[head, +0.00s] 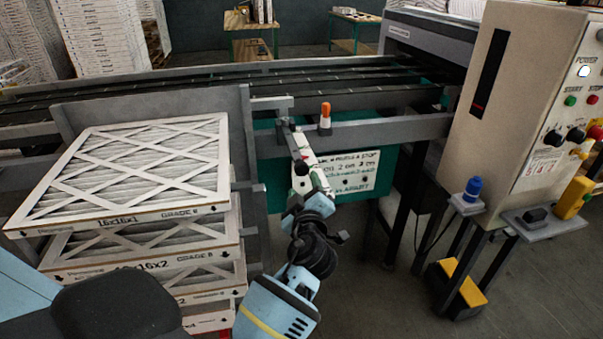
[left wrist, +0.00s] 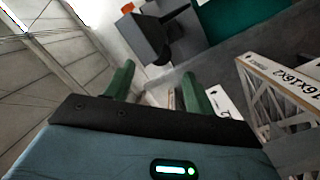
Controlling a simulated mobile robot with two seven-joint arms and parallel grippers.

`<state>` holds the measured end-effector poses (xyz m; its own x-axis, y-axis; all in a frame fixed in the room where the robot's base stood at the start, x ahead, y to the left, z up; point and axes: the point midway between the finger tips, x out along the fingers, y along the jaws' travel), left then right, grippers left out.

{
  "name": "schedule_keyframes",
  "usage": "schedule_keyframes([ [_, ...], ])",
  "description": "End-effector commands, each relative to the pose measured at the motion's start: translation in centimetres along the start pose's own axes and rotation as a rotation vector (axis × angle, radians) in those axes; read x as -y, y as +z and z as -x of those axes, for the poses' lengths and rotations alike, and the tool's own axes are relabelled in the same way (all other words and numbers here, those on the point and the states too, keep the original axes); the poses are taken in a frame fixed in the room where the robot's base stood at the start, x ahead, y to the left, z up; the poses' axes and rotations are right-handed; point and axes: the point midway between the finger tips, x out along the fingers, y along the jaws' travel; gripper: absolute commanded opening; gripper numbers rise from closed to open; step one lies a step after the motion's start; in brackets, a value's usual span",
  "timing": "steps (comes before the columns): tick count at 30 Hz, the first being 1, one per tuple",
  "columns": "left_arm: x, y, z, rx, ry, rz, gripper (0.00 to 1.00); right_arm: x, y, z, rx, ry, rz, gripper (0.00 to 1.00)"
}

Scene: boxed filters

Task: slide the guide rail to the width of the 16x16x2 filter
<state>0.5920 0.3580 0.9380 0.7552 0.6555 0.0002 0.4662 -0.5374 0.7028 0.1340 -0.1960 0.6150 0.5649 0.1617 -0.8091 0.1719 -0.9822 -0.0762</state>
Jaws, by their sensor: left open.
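An orange-tipped handle (head: 325,115) stands at the grey rails beside the conveyor. I cannot clearly tell which bar is the guide rail. My left gripper (head: 302,178) is below and left of the handle, apart from it, over a pale bar partly hidden by it. In the left wrist view its green fingers (left wrist: 157,86) are open, with nothing between them. An orange part (left wrist: 127,8) and a grey block (left wrist: 150,34) show beyond them. My right gripper is out of view.
A grey upright panel (head: 235,130) borders the filter stack. A control cabinet (head: 520,110) with buttons stands right. A yellow-topped pedal (head: 463,285) is on the floor, with clear floor to its left.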

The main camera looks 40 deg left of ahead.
Motion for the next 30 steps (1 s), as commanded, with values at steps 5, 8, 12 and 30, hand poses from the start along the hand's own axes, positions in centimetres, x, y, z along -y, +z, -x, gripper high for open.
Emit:
schedule_keyframes([
  [5,-0.3,-0.3,-2.8,-0.004,0.003,-0.001,0.55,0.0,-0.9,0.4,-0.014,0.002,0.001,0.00],
  [8,-0.2,-0.3,-4.1,-0.002,0.002,-0.001,0.55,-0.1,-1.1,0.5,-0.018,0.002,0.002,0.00],
  [12,-0.2,-0.2,-5.2,-0.001,0.001,0.000,0.55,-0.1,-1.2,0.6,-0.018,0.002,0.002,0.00],
  [30,0.0,-0.1,-5.8,0.000,0.000,0.001,0.30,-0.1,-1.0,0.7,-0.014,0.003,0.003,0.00],
])
